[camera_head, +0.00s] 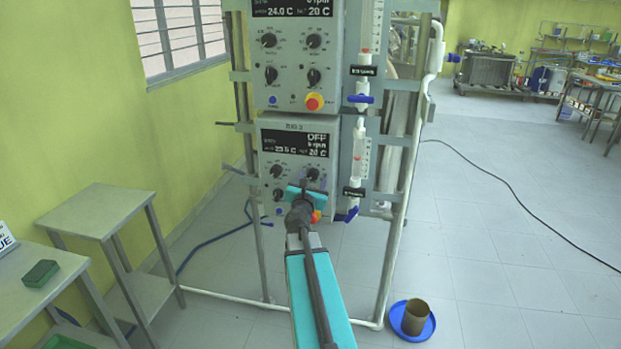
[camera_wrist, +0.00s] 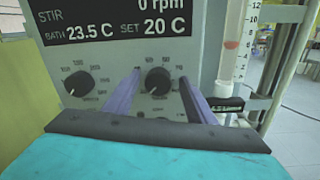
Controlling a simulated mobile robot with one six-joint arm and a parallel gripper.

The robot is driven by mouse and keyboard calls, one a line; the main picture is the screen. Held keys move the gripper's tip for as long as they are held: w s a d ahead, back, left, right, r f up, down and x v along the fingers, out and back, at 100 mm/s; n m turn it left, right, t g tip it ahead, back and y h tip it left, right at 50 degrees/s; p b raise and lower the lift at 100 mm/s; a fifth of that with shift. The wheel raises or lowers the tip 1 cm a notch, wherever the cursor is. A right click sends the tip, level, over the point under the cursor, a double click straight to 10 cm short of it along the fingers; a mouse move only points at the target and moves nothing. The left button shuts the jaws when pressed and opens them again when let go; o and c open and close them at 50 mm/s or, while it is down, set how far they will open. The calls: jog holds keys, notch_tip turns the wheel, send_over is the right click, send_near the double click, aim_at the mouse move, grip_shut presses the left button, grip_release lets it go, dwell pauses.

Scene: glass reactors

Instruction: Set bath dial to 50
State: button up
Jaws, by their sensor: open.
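The lower control panel (camera_head: 297,150) has a dark display that reads stir 0 rpm, bath 23.5 C and set 20 C in the wrist view (camera_wrist: 110,20). Below it are a left black dial (camera_wrist: 79,83) and a right black dial (camera_wrist: 158,81); their printed names are not readable. The right dial's pointer is up and slightly tilted, with small blurred scale numbers around it. My gripper (camera_head: 313,183) is open in front of the panel. In the wrist view its two purple fingers (camera_wrist: 160,92) stand either side of the right dial, with gaps; contact is not visible.
A glass column with a blue valve (camera_head: 352,214) stands right of the lower panel. A blue dish with a brown cup (camera_head: 415,319) lies on the floor at right. Grey tables (camera_head: 95,212) stand left.

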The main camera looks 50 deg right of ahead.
jog(key=shift+w+a, duration=0.15)
jog(key=c, duration=0.9)
jog(key=shift+w+d, duration=0.15)
jog(key=shift+d, duration=0.2)
jog(key=shift+c, duration=0.6)
jog(key=shift+a, duration=0.25)
jog(key=shift+f, duration=0.15)
jog(key=shift+a+b, duration=0.1)
jog(key=shift+b, duration=0.3)
